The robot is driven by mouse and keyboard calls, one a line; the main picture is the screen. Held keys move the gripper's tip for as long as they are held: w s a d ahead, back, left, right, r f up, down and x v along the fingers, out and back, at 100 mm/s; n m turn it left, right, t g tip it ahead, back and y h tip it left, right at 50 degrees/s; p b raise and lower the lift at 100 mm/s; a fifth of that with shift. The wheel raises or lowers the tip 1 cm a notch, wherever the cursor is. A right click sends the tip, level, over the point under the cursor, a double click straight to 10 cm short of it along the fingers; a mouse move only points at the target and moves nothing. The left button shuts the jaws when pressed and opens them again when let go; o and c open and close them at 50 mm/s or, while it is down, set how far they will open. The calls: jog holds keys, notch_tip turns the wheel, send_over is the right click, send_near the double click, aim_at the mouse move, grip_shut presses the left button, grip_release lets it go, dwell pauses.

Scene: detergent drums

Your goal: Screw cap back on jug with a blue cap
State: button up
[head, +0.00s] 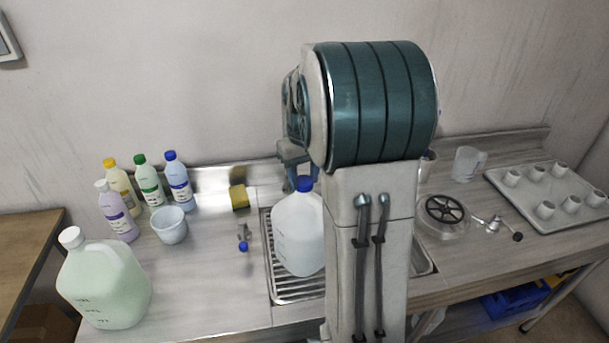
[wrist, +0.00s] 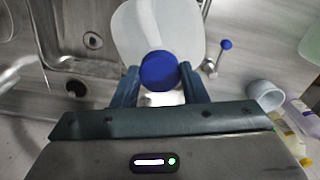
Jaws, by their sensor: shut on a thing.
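The white translucent jug (head: 297,238) stands upright on the ribbed drainboard in the head view, partly hidden by my arm. Its blue cap (head: 305,184) is at the top, over the neck. In the wrist view the blue cap (wrist: 159,71) sits between the two fingers of my gripper (wrist: 158,78), with the jug (wrist: 150,28) below it. My gripper is shut on the blue cap. I cannot tell from these frames how far the cap's thread is engaged.
A green jug (head: 104,284) with a white cap stands at front left. Several bottles (head: 149,181), a white pot (head: 169,226), a yellow sponge (head: 239,197) and a small blue-ended tap (head: 243,240) are left of the drainboard (head: 285,289). A tray of cups (head: 525,207) is at right.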

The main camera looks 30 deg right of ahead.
jog(key=m, duration=0.3)
jog(key=shift+f, duration=0.1)
jog(key=o, duration=1.5)
jog(key=shift+m, duration=0.3)
jog(key=shift+r+p, duration=1.7)
jog(key=shift+r, duration=2.4)
